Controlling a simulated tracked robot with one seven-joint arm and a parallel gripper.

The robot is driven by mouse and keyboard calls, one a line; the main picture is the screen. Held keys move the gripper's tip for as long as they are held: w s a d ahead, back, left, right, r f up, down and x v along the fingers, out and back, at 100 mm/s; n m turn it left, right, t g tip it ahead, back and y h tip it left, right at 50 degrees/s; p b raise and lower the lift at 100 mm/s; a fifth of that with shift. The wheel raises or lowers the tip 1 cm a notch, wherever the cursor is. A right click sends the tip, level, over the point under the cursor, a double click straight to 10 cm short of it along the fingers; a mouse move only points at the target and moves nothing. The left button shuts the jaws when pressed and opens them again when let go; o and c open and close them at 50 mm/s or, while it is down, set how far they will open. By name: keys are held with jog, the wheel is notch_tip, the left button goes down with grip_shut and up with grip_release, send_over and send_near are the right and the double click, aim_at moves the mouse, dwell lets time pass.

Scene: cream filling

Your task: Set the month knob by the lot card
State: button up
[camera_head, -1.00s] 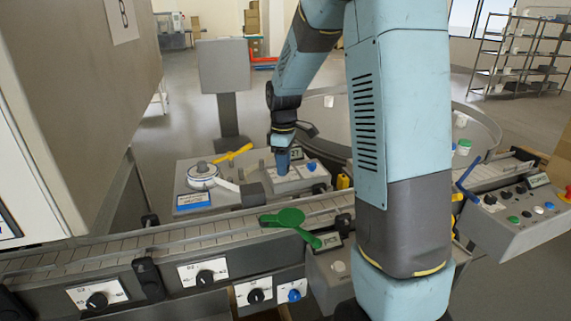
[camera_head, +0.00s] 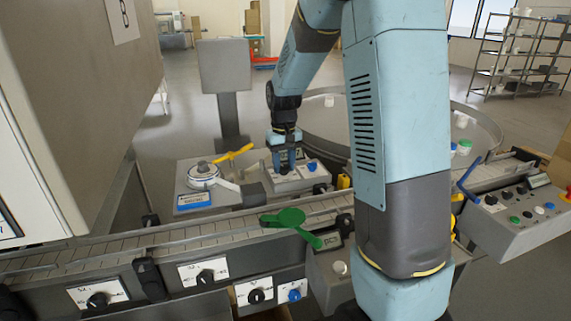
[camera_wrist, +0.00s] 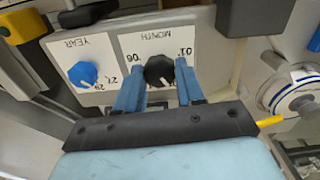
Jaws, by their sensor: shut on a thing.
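The black month knob (camera_wrist: 159,71) sits on a white plate marked MONTH (camera_wrist: 135,42) in the wrist view. The plate appears upside down, with 06 and 01 among its marks. My gripper (camera_wrist: 160,80) has its blue fingers on both sides of the knob and is shut on it. In the head view my gripper (camera_head: 287,163) points down at the panel beyond the conveyor, and it hides the knob there. A blue year knob (camera_wrist: 83,74) is beside it on the plate marked YEAR. A blue-and-white card (camera_head: 194,200) lies on the panel's left; its text is too small to read.
A round dial with a yellow lever (camera_head: 203,174) stands left of my gripper. A conveyor (camera_head: 170,238) with a green paddle (camera_head: 291,217) runs in front. A grey post with a plate (camera_head: 223,68) rises behind the panel.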

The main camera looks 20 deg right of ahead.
jog(key=m, duration=0.4)
jog(key=shift+w+r, duration=0.1)
jog(key=m, duration=0.8)
jog(key=shift+m, duration=0.3)
jog(key=m, duration=0.3)
jog(key=shift+m, duration=0.4)
jog(key=m, duration=1.1)
jog(key=o, duration=1)
